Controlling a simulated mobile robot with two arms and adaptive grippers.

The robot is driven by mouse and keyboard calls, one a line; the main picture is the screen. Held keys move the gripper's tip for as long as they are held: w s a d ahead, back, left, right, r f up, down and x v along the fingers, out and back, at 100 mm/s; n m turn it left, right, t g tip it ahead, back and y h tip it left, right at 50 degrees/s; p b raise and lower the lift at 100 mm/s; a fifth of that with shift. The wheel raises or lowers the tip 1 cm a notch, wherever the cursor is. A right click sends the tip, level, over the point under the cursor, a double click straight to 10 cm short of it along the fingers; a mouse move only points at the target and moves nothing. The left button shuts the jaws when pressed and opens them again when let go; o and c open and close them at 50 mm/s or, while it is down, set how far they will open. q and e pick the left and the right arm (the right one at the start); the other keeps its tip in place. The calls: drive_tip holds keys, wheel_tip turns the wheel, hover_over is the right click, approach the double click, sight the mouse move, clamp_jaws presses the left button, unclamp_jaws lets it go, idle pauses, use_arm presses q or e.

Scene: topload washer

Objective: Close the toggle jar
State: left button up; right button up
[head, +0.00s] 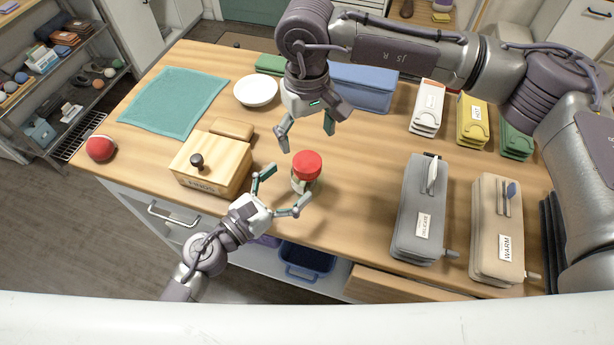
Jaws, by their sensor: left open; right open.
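The jar (302,184) stands upright on the wooden table, with a red lid (307,165) over its top. Whether the lid is latched cannot be told at this size. My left gripper (283,190) is open at the jar's lower left, its fingers spread toward the jar body. One fingertip is close to the jar; contact cannot be told. My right gripper (308,142) is open above and behind the red lid, fingers pointing down and empty.
A wooden box with a dark knob (212,163) stands left of the jar. Grey (419,205) and beige (497,225) cases stand right. Bare tabletop separates the jar from the grey case.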

sight(307, 161)
use_arm(q)
drive_tip(key=x, duration=0.6)
drive_tip(key=shift+w+d, duration=0.1)
clamp_jaws()
use_arm(e)
drive_tip(key=shift+c, duration=1.1)
use_arm(q)
drive_tip(key=shift+f, duration=0.15)
use_arm(e)
drive_tip(key=shift+f, duration=4)
